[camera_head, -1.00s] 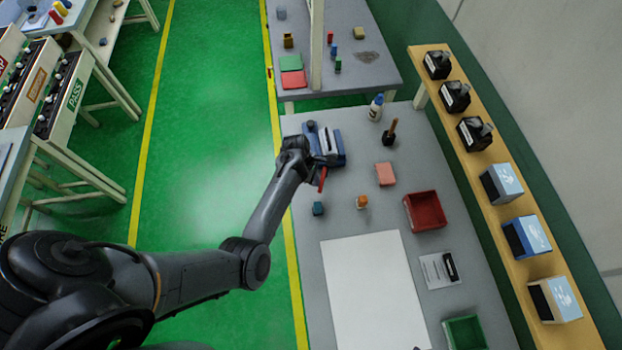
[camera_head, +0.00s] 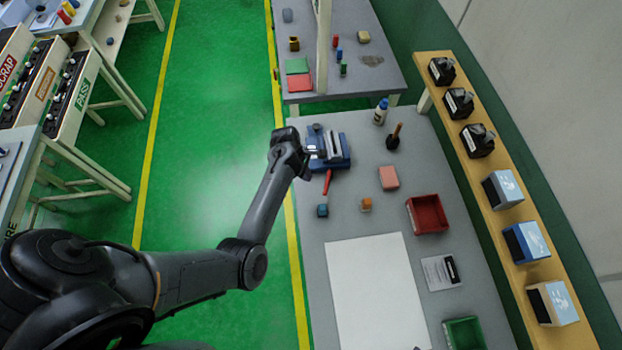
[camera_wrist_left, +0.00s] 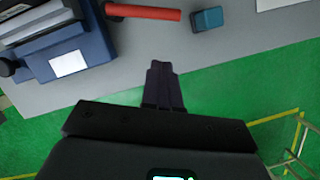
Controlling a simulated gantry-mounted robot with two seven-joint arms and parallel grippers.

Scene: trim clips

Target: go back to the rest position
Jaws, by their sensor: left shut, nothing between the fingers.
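My left gripper (camera_head: 302,168) is at the table's left edge, beside a blue vise (camera_head: 342,163). In the left wrist view its fingers (camera_wrist_left: 163,82) are together and empty, over the table edge and the green floor. The vise also shows at the top left of that view (camera_wrist_left: 85,45), apart from the fingers. A red handle (camera_head: 328,182) sticks out in front of the vise; it also shows in the wrist view (camera_wrist_left: 145,12). My right gripper is in neither view.
A teal block (camera_head: 322,211), orange piece (camera_head: 366,204), pink block (camera_head: 389,177), red bin (camera_head: 428,214) and green bin (camera_head: 465,333) stand on the table. A white sheet (camera_head: 376,290) lies in front. Green floor (camera_head: 215,150) left of the table is clear.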

